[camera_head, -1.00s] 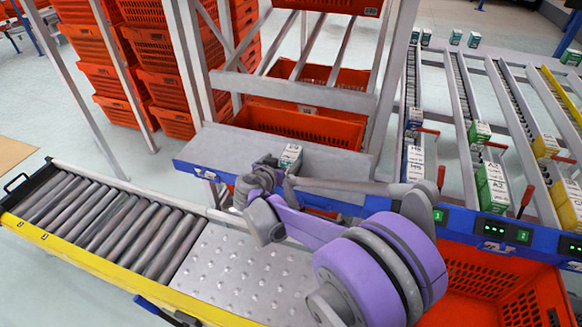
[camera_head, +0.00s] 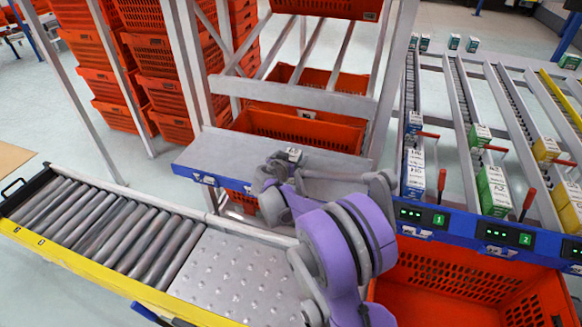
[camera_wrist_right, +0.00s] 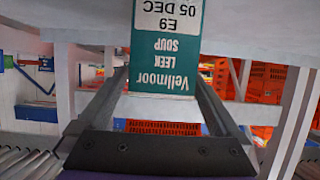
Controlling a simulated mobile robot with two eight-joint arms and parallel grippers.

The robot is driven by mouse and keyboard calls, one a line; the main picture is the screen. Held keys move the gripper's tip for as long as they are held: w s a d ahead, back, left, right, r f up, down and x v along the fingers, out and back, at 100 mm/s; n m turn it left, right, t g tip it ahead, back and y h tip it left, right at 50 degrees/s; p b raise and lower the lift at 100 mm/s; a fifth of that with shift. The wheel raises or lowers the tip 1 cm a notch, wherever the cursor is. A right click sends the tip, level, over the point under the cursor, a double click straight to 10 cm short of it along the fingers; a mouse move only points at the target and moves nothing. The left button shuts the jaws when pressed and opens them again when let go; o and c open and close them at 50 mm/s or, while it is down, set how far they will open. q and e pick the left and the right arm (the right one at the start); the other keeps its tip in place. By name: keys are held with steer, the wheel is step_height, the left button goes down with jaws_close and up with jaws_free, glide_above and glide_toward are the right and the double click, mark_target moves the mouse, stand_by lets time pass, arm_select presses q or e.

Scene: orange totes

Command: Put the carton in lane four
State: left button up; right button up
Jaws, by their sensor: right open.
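The carton (camera_head: 293,154) stands on the grey shelf (camera_head: 225,157) in the head view, mostly hidden behind my right gripper (camera_head: 278,168). In the right wrist view the carton (camera_wrist_right: 165,60) has a teal and white label reading Vellmoor Leek Soup, upside down. My right gripper (camera_wrist_right: 160,88) is open, its two fingers reaching toward either side of the carton. I cannot tell whether they touch it. The flow lanes stand at the right; displays one (camera_head: 424,216) and two (camera_head: 504,235) are readable, and no display numbered four is in view. My left gripper is not in view.
Lanes hold blue-white, green (camera_head: 492,190) and yellow cartons (camera_head: 568,205), with red levers beside them. An orange tote (camera_head: 470,275) sits below the lane front. A roller conveyor (camera_head: 95,225) runs at left. Metal uprights and stacked orange totes (camera_head: 168,85) stand behind.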

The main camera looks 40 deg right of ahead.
steer(key=shift+c, duration=0.3)
jaws_close()
